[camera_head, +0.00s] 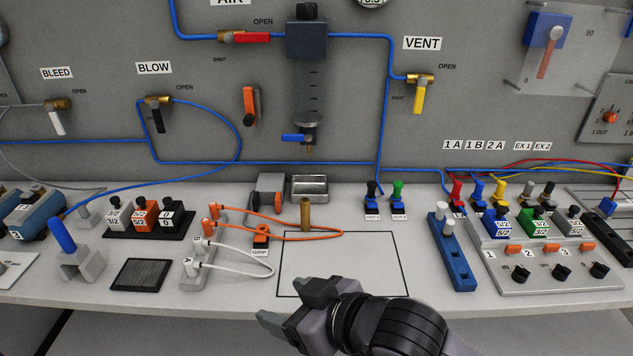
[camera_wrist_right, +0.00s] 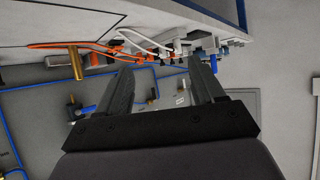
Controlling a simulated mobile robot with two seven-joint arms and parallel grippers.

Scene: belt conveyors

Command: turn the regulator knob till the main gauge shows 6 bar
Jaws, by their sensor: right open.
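The regulator unit (camera_head: 307,40) is a dark block on the grey back panel, with a clear bowl below it. A dark knob (camera_head: 306,11) sits on top, partly cut by the top edge of the head view. Only the lower rim of a round gauge (camera_head: 371,2) shows at the top edge, so its reading is hidden. My right gripper (camera_head: 284,301) is open and empty, low over the table's front edge, well below and apart from the knob. Its two fingers stand apart in the right wrist view (camera_wrist_right: 162,66). My left gripper is not in view.
A red-handled valve (camera_head: 251,38) is left of the regulator and a yellow-handled vent valve (camera_head: 419,92) is right. A brass post (camera_head: 305,214), orange-cabled block (camera_head: 212,226) and blue block (camera_head: 452,252) stand on the table. The outlined rectangle (camera_head: 350,262) is mostly clear.

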